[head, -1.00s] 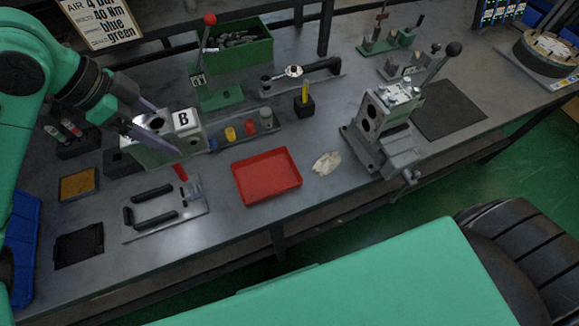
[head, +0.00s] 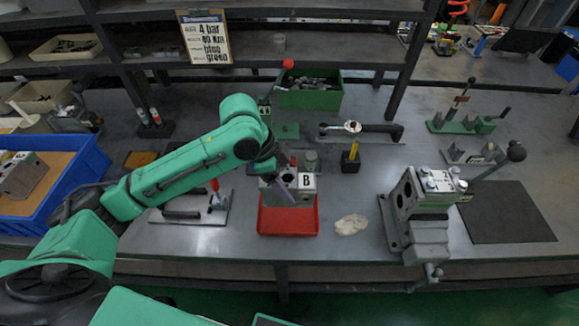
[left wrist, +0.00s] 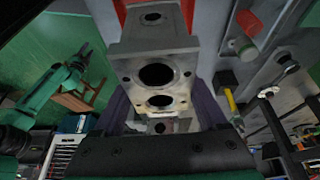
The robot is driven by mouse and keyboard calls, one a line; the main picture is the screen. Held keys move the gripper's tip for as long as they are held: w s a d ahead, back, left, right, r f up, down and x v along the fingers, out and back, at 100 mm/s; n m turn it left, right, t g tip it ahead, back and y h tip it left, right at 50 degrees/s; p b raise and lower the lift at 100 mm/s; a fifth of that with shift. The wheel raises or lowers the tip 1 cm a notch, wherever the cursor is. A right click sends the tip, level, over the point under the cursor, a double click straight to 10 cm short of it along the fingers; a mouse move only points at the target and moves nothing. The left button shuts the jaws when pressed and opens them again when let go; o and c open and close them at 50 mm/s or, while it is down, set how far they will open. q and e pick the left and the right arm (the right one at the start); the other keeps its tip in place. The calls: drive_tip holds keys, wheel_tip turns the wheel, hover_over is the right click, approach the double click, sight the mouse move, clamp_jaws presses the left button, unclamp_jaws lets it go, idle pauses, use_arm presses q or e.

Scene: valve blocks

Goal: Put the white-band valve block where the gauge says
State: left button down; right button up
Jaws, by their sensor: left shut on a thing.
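My left gripper (head: 278,184) is shut on a grey valve block (head: 308,198) with a white plate marked B. The block is over the back part of the red tray (head: 288,224); I cannot tell whether it touches it. In the left wrist view the block (left wrist: 154,50) shows round bores between the fingers (left wrist: 158,105). I cannot make out a white band on it. A round white-faced dial (head: 353,127), perhaps the gauge, sits on a black-handled tool behind; its reading is too small.
A blue crate (head: 88,152) at the left holds another block. A lever fixture (head: 430,236) with a block stands at the right, beside a dark mat (head: 508,212). A pale rag (head: 350,225) lies between tray and fixture. A green bin (head: 310,96) and a sign (head: 205,38) are behind.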

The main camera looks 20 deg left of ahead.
use_arm(q)
wheel_tip(320, 180, down, 9)
drive_tip(key=shift+w+d+f, duration=0.1)
drive_tip(key=shift+d+f, duration=0.05)
use_arm(e)
drive_tip(key=shift+d+r, duration=0.3)
drive_tip(key=shift+d, duration=0.15)
use_arm(q)
drive_tip(key=shift+f, duration=0.1)
unclamp_jaws()
drive_tip(key=shift+f, duration=0.1)
drive_tip(key=shift+s, duration=0.2)
drive_tip(key=v, duration=1.2)
use_arm(e)
drive_tip(key=shift+f, duration=0.25)
